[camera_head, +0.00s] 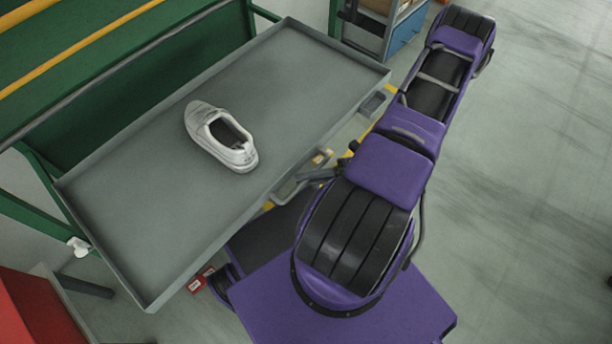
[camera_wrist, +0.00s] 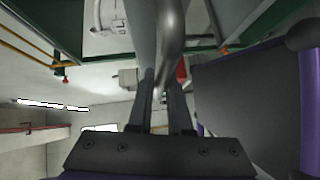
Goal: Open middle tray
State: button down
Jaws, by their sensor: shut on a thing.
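A grey tray (camera_head: 225,135) with a raised rim sticks out from the green rack in the head view. I cannot tell from these views which level this tray is. My gripper (camera_wrist: 160,82) shows in the wrist view, with its two dark fingers shut on a grey metal bar (camera_wrist: 172,25), which looks like a tray handle. In the head view a bent grey handle (camera_head: 290,187) shows below the tray's front edge; my fingers are not clear there.
The green rack (camera_head: 130,70) stands behind the tray. A shelf unit with a blue box (camera_head: 405,32) stands at the top. A red object (camera_head: 38,310) is at the lower left. Open floor (camera_head: 540,170) lies to the right.

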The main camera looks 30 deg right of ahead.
jog(key=c, duration=0.8)
grip_release()
jog(key=shift+c, duration=0.2)
jog(key=b+v, duration=0.1)
jog(key=v, duration=1.6)
jog(key=shift+d+b, duration=0.2)
jog(key=shift+b, duration=0.1)
